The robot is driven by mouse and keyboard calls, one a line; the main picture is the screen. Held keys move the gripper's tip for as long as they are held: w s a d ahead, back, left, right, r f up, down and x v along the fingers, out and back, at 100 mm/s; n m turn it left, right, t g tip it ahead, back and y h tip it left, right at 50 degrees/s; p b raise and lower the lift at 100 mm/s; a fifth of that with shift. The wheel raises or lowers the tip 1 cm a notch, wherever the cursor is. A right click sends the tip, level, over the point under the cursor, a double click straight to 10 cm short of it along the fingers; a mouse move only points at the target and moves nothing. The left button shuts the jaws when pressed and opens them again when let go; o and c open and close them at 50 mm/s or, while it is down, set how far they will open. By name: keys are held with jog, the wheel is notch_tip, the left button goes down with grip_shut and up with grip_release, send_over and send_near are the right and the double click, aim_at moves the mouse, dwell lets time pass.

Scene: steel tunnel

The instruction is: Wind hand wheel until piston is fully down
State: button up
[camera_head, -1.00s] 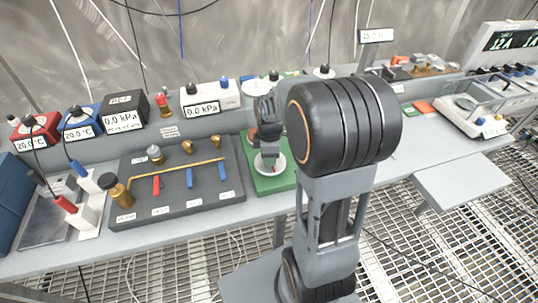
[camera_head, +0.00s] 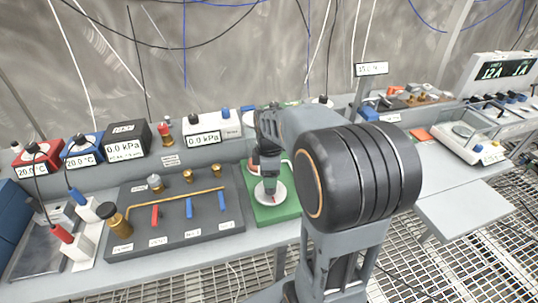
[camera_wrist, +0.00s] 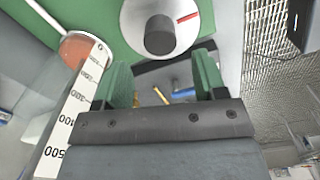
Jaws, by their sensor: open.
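The hand wheel (camera_wrist: 185,28) is a white disc with a dark round knob (camera_wrist: 160,35) and a red mark, set on a green base (camera_head: 284,212). In the head view the wheel (camera_head: 263,197) shows under my gripper (camera_head: 268,185). My gripper is open, with its two green fingers apart in the wrist view (camera_wrist: 165,75). The knob shows beyond the fingertips, not between them. Left of the wheel is an orange-pink disc (camera_wrist: 80,47), possibly the piston, beside a white scale (camera_wrist: 75,115) numbered up to 500. The piston's height cannot be told.
A dark panel (camera_head: 150,240) with a brass pipe and red and blue levers lies left of the green base. Meter boxes (camera_head: 125,145) line the back. A balance (camera_head: 462,138) stands at the right. My arm blocks the bench right of the base.

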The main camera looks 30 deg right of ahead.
notch_tip(320, 180, up, 8)
jog(key=shift+r, duration=0.15)
dwell(0.6)
